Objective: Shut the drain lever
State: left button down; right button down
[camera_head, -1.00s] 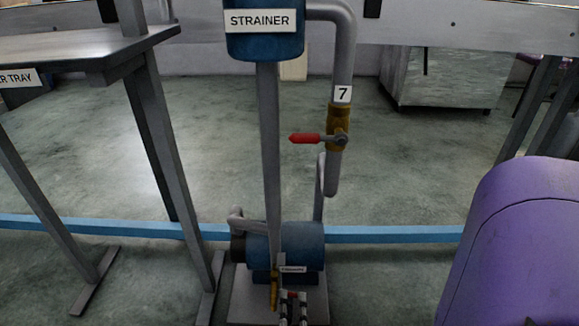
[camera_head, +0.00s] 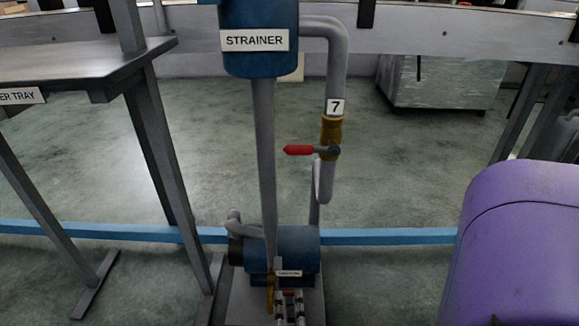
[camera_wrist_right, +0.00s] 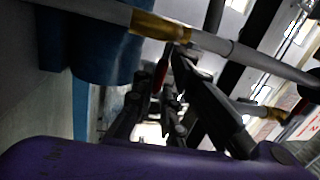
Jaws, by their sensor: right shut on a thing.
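A small brass valve (camera_head: 270,281) sits low in front of the blue pump body, beside a small label too blurred to read; I take it as the drain valve. Its red lever (camera_head: 288,293) shows only as a small red bit. My right gripper (camera_head: 290,298) reaches up from the bottom edge and is shut on this lever. In the right wrist view the red lever (camera_wrist_right: 162,73) lies between the dark fingers (camera_wrist_right: 168,85), just below a brass fitting (camera_wrist_right: 160,25). Much of the lever is hidden by the fingers. My left gripper is not in view.
A blue strainer (camera_head: 258,62) stands above on a grey pipe. Valve 7 (camera_head: 331,132) has another red lever (camera_head: 298,150), lying horizontal. A blue rail (camera_head: 385,237) crosses behind the pump (camera_head: 290,245). A grey table (camera_head: 75,68) stands at left.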

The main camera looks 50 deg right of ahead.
jog(key=shift+r, duration=0.1)
jog(key=c, duration=1.9)
grip_release()
jog(key=shift+r, duration=0.6)
jog(key=o, duration=1.2)
notch_tip(320, 180, up, 9)
jog(key=shift+d+f, duration=0.1)
jog(key=shift+s+r, duration=0.1)
jog(key=shift+r, duration=0.15)
jog(key=c, duration=0.7)
jog(key=shift+f, duration=0.15)
jog(key=c, duration=0.5)
jog(key=shift+f, duration=0.1)
